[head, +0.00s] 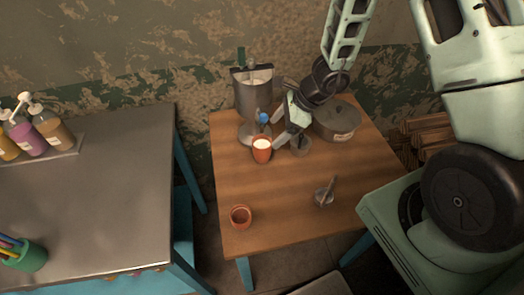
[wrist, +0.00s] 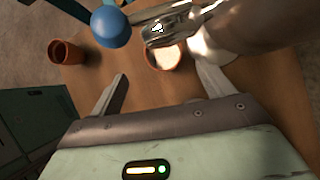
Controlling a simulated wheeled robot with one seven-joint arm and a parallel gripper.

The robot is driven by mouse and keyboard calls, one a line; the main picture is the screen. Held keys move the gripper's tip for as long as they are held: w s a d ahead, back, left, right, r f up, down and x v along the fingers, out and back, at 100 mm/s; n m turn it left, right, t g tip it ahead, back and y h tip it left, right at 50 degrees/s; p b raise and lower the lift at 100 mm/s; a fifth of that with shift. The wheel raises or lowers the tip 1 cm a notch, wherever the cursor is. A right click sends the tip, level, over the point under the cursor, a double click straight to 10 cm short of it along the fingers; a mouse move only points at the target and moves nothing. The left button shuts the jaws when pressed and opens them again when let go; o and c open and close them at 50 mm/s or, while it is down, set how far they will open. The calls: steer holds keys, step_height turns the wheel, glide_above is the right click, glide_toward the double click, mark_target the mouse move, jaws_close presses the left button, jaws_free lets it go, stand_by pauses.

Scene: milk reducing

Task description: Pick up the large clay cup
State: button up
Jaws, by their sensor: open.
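The larger clay cup (head: 262,150) stands upright on the wooden table, just in front of the metal dispenser. It is orange-brown and filled with white liquid. In the wrist view, the cup (wrist: 158,68) lies beyond and roughly between my fingers, partly covered by the dispenser's spout. A smaller clay cup (head: 241,216) stands apart near the table's front left corner, and it also shows in the wrist view (wrist: 67,53). My gripper (head: 284,137) is open and empty, close to the right of the filled cup. Whether a finger touches the cup is not clear.
The metal dispenser (head: 254,98) with a blue knob (head: 263,118) stands right behind the cup. A lidded pot (head: 336,121) is at the back right. A mortar with a pestle (head: 325,196) sits at the front right. The table's front middle is clear.

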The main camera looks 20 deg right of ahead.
mark_target(266, 137)
steer(key=shift+w+p+x, duration=0.15)
steer(key=shift+p+x, duration=0.4)
steer(key=shift+x, duration=0.9)
steer(key=shift+w+p+x, duration=0.15)
steer(key=shift+p+x, duration=0.35)
steer(key=shift+x, duration=1)
steer(key=shift+r, duration=0.15)
steer(key=c, duration=1.6)
steer(key=shift+r, duration=0.2)
